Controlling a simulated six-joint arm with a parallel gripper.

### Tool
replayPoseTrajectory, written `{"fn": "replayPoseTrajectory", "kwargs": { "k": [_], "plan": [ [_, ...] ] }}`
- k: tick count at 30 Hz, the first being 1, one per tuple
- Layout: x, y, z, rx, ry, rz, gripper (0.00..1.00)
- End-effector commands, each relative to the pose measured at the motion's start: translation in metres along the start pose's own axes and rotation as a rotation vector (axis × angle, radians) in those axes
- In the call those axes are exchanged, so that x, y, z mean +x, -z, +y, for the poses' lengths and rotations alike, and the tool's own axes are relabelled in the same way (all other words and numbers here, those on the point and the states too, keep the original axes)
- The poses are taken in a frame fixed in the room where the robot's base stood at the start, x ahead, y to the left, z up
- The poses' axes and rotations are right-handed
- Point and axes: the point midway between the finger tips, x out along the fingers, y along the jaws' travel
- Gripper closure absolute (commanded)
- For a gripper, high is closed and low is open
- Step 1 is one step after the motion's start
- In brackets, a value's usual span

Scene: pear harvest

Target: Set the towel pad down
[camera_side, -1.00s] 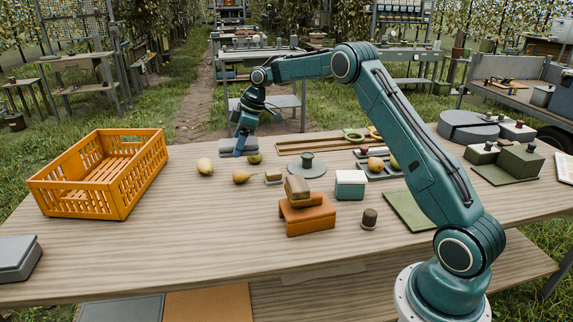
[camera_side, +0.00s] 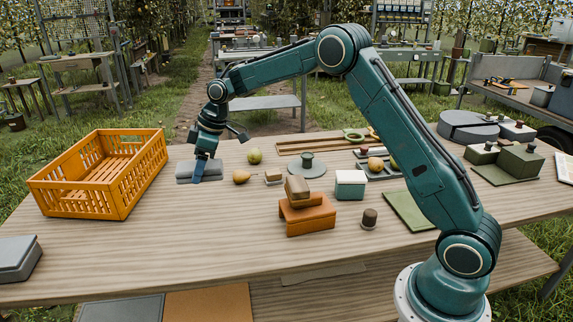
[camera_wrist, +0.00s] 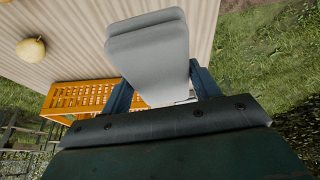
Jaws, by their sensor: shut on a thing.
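The towel pad (camera_side: 185,172) is a folded light grey slab, seen beside the crate at the left of the table in the side view. In the wrist view the pad (camera_wrist: 150,45) sits between both fingers and extends beyond them. My gripper (camera_side: 199,178) is shut on it and points down; the wrist view shows the gripper (camera_wrist: 163,88) with a finger along each side of the pad. The pad looks low over the tabletop or on it; I cannot tell whether it touches. Part of it is hidden behind the finger.
An orange crate (camera_side: 104,203) stands just left of the pad. A yellow pear (camera_side: 241,177) and a greenish pear (camera_side: 254,156) lie to its right. A brown block stack (camera_side: 306,219) stands farther right.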

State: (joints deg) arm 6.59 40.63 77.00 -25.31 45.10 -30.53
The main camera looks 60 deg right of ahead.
Motion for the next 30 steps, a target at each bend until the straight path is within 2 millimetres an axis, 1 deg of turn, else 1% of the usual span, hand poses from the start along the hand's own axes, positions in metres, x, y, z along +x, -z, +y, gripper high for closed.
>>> {"fn": "replayPoseTrajectory", "kwargs": {
  "k": [1,3,6,12,17,20,30],
  "plan": [
    [0.001,0.005,-0.009,-0.004,0.000,0.001,0.61],
    [0.003,0.009,-0.016,-0.005,-0.001,-0.001,0.61],
    [0.004,0.012,-0.021,-0.006,-0.001,-0.001,0.61],
    [0.006,0.012,-0.022,-0.005,-0.002,-0.001,0.61],
    [0.017,0.007,-0.022,-0.004,0.000,-0.003,0.61],
    [0.030,0.001,-0.022,-0.004,0.000,-0.004,0.61],
    [0.088,-0.023,-0.023,-0.005,0.002,-0.004,0.61]
  ]
}}
